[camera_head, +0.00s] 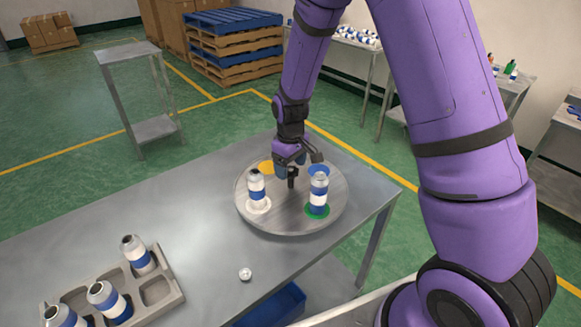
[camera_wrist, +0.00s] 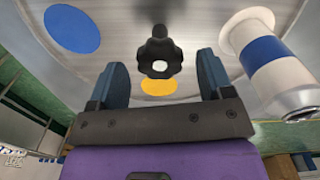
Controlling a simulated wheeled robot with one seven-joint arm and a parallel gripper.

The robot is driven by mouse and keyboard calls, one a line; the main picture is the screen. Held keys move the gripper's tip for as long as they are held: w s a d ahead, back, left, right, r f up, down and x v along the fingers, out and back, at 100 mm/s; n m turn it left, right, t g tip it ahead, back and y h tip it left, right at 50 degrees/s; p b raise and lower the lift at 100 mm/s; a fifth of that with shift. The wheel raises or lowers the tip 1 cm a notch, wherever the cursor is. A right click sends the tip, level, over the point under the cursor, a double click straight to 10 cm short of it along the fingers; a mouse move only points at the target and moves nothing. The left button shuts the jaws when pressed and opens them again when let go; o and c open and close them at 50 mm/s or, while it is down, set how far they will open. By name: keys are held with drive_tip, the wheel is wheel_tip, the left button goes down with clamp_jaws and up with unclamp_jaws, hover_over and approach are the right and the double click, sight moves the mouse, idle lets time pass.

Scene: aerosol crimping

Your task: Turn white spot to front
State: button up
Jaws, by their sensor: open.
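A round grey turntable (camera_head: 290,222) sits on the metal table. Its white spot (camera_head: 258,206) is at the front left, partly covered by a blue-and-white can (camera_head: 256,186). The green spot (camera_head: 317,212) is at the front right under another can (camera_head: 319,190). The yellow spot (camera_head: 266,167) and blue spot (camera_head: 319,170) are at the back, bare. A dark lobed knob (camera_wrist: 159,52) stands at the turntable's centre. My gripper (camera_head: 291,165) is open above the centre, pointing down. In the wrist view its fingers (camera_wrist: 161,65) show left and right of the knob; contact cannot be told.
A grey tray (camera_head: 155,290) with several cans stands at the front left of the table. A small white cap (camera_head: 245,274) lies at the front edge. A blue bin (camera_head: 275,305) is below. The table between tray and turntable is clear.

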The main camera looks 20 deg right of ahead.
drive_tip(key=shift+f, duration=0.4)
drive_tip(key=shift+c, duration=0.3)
drive_tip(key=c, duration=1.2)
drive_tip(key=shift+c, duration=0.2)
